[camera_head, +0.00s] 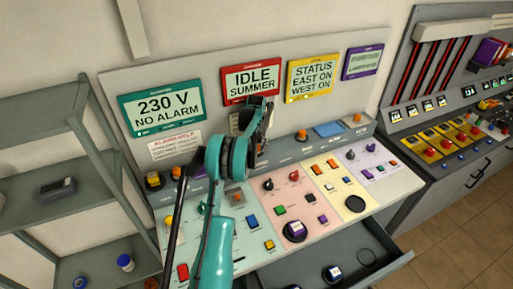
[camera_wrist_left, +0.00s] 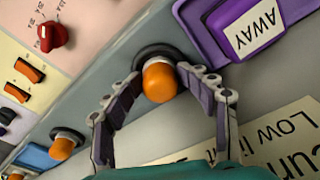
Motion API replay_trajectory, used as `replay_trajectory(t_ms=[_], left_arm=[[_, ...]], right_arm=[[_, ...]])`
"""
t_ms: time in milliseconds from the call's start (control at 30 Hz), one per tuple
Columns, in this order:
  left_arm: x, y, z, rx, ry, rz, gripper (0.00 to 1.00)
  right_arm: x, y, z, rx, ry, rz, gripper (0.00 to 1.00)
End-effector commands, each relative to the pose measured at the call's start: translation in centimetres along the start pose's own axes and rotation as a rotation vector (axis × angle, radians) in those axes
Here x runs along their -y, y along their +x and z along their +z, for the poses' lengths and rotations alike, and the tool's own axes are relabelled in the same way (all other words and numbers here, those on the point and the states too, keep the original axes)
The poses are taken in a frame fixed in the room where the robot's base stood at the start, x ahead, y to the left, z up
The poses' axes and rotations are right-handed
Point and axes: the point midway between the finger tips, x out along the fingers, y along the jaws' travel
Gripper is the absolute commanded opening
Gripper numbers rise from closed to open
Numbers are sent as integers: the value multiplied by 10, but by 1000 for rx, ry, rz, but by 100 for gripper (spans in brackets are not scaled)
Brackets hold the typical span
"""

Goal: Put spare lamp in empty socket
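My left gripper (camera_head: 262,146) reaches over the console's upper strip, in front of the red-framed IDLE SUMMER display. In the left wrist view my left gripper (camera_wrist_left: 160,78) has its two dark fingers spread on either side of an orange lamp (camera_wrist_left: 160,82). Narrow gaps show between fingertips and lamp. The lamp is in front of a dark round ring (camera_wrist_left: 154,52); whether it is fully seated cannot be told. Other orange lamps stand along the strip, at the left (camera_head: 153,179), middle (camera_head: 301,134) and right (camera_head: 358,118). No clearly empty socket can be made out. My right gripper is not in view.
A purple AWAY switch (camera_wrist_left: 245,28) sits close beside the gripper. Grey shelves (camera_head: 70,205) stand left, a second console (camera_head: 465,150) right.

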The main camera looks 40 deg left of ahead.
Motion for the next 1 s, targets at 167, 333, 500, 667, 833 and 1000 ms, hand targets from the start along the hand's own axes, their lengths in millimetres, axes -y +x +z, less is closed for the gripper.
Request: replay_trajectory(t_ms=[167, 333, 500, 667, 833, 1000], left_arm=[[0, -22, -2, -1, 0, 0, 54], [0, -61, -1, -1, 0, 0, 54], [0, -98, -1, -1, 0, 0, 54], [0, -120, -1, -1, 0, 0, 54], [-5, -135, 2, -8, 9, 2, 54], [-38, -176, 32, -53, 70, 15, 54]], right_arm=[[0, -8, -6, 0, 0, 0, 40], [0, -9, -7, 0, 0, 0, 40], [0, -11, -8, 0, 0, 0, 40], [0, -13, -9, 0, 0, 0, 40], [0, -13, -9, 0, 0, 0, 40], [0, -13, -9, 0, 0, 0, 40]])
